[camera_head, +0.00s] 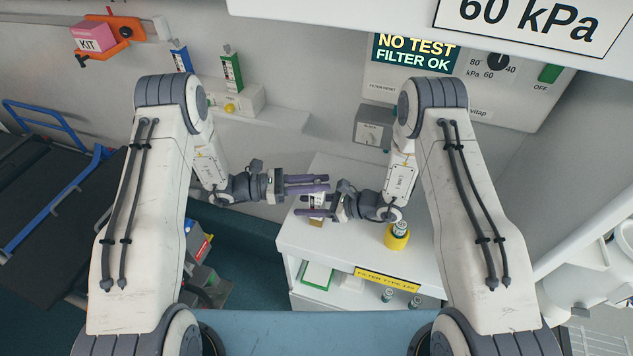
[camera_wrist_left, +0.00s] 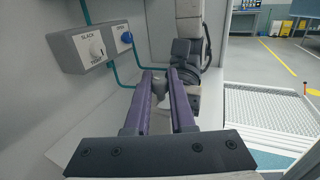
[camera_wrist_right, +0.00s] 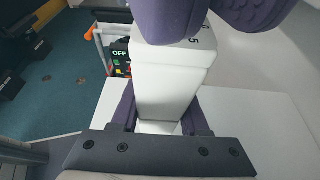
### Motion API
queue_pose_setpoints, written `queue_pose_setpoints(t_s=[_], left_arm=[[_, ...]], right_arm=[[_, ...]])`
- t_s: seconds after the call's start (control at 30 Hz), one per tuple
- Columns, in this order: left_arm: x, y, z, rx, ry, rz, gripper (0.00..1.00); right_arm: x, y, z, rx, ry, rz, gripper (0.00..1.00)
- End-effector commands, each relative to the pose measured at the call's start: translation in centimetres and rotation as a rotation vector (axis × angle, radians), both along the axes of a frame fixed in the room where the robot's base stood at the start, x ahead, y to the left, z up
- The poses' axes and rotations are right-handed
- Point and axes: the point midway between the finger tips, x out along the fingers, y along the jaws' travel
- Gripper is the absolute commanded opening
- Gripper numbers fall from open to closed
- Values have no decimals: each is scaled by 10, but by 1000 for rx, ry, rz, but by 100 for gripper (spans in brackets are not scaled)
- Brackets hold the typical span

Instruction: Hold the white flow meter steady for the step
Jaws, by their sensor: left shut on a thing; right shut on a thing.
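The white flow meter (camera_wrist_right: 170,85) is an upright white block with black digits near its top in the right wrist view. My right gripper (camera_head: 312,208) is shut on its body, one purple finger on each side. My left gripper (camera_head: 327,183) is above, and its purple fingers show at the top of the right wrist view. In the left wrist view its fingers are shut on a small grey part (camera_wrist_left: 159,88), which looks like the flow meter's top. In the head view the flow meter (camera_head: 318,200) is mostly hidden by the fingers.
A white cabinet (camera_head: 345,250) is under the grippers. A yellow ring holder (camera_head: 397,238) with a small canister stands on it, right of my right gripper. A grey SLACK/TIGHT dial box (camera_wrist_left: 88,48) is on the wall. A sign reads NO TEST, FILTER OK (camera_head: 415,52).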

Motion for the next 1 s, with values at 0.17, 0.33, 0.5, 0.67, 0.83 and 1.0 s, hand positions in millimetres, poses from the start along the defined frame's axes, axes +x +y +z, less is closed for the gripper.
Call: queue_pose_setpoints(t_s=[0.17,0.33,0.5,0.67,0.83,1.0], left_arm=[[-1,-1,0,0,5,170,0],[-1,-1,1,0,5,328,0],[-2,-2,0,-1,4,478,0],[-1,-3,0,-1,3,599,0],[0,-3,0,1,3,699,0],[0,-2,1,0,2,765,0]], right_arm=[[-1,1,0,1,-1,4,0],[-1,1,0,1,0,5,0],[-2,1,0,1,0,5,0],[-2,1,0,0,0,7,0],[-2,2,0,0,0,8,0],[-3,2,0,1,0,9,0]])
